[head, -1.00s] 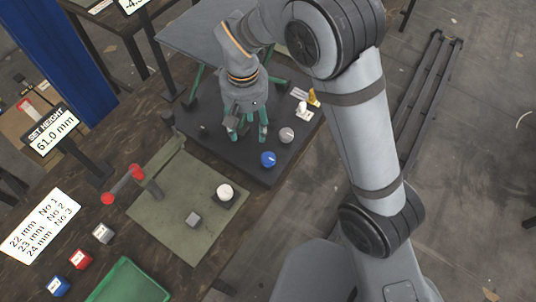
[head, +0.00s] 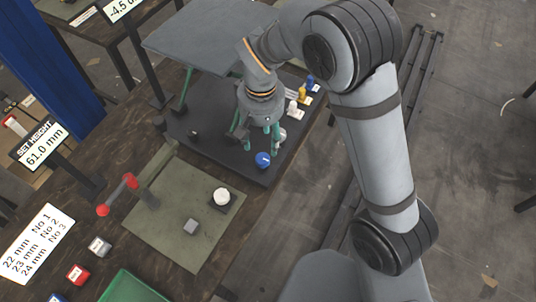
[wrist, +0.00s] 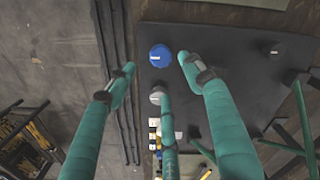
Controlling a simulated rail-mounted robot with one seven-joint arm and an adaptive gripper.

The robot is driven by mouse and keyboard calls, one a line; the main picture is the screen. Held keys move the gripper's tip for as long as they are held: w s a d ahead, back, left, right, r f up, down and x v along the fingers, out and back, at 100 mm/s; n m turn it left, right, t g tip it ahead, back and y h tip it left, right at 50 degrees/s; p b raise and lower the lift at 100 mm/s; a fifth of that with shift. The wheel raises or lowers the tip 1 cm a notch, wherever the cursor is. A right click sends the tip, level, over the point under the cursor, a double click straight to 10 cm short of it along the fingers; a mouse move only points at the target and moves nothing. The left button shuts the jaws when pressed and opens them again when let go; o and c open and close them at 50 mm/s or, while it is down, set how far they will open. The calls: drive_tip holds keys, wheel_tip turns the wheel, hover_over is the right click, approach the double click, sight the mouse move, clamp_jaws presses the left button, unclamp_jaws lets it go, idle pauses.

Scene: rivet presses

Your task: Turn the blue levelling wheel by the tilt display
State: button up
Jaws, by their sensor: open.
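The blue levelling wheel (head: 263,160) is a round knob with a small white mark, on the front part of the dark base plate (head: 215,150). In the wrist view the blue wheel (wrist: 160,55) lies just beyond the spread fingertips, roughly between the two outer ones. My gripper (head: 256,138) is open, pointing down over the plate, behind the wheel in the head view; its green fingers (wrist: 157,78) hold nothing. I see no clear contact with the wheel. The tilt display (head: 120,8) at the top reads about -4.5, partly cut off.
A grey knob (wrist: 157,97) sits close to the fingers, beside the blue wheel. White, yellow and blue small parts (head: 302,93) stand along the plate's edge. A tilted grey table (head: 195,38) stands behind. A mat (head: 185,225) with a white-topped knob (head: 222,196) and red-ended lever (head: 130,181) lies in front.

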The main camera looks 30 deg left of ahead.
sight(263, 158)
wheel_tip(263, 158, down, 9)
drive_tip(key=shift+a+f+p, duration=0.1)
drive_tip(key=shift+p, duration=0.6)
drive_tip(key=shift+c, duration=0.2)
drive_tip(key=c, duration=1.1)
